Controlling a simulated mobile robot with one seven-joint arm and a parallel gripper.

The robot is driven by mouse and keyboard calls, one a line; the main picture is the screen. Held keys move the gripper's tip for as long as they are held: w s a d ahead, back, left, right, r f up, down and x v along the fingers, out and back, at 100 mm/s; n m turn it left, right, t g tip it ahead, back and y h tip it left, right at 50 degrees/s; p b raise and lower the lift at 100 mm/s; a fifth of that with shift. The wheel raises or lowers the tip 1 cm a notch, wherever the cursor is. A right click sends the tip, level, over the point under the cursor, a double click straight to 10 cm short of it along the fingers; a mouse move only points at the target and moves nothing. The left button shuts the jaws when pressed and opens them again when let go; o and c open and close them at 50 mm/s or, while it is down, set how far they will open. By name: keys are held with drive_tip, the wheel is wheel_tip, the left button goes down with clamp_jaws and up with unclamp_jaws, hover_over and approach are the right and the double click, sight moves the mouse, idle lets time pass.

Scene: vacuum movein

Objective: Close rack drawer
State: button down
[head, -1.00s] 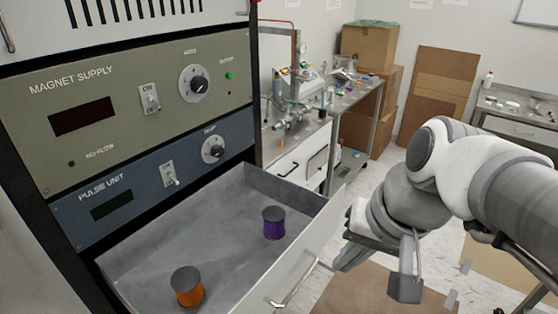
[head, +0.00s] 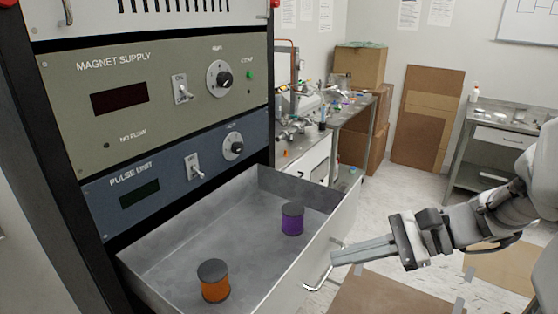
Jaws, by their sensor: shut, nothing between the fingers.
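The rack drawer (head: 345,222) is pulled well out of the rack below the blue pulse unit panel. Its grey tray holds an orange spool (head: 214,284) near the front left and a purple spool (head: 292,219) near the right side. A metal handle (head: 320,276) sticks out from its pale front face. My gripper (head: 334,259) is shut and empty, in front of the drawer face and close to the handle. I cannot tell whether the fingertips touch the handle.
The rack (head: 165,85) carries the magnet supply and pulse unit panels above the drawer. A bench with lab equipment (head: 345,115) stands behind it. Cardboard sheets (head: 390,295) lie on the floor in front. A second metal table (head: 500,130) stands at the right.

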sight(324, 252)
drive_tip(key=w+d+f+m+t+y+b, duration=0.2)
drive_tip(key=d+f+m+t+b, duration=0.55)
drive_tip(key=d+f+m, duration=0.45)
drive_tip(key=w+a, duration=0.2)
drive_tip(key=a, duration=0.1)
drive_tip(key=w+a+n, duration=0.1)
drive_tip(key=w+a, duration=0.2)
drive_tip(key=w+a+n, duration=0.1)
drive_tip(key=w+a, duration=0.1)
drive_tip(key=a, duration=0.2)
drive_tip(key=shift+w+a+r+t, duration=0.1)
drive_tip(key=shift+w+r+t, duration=0.15)
drive_tip(key=shift+w+r, duration=0.15)
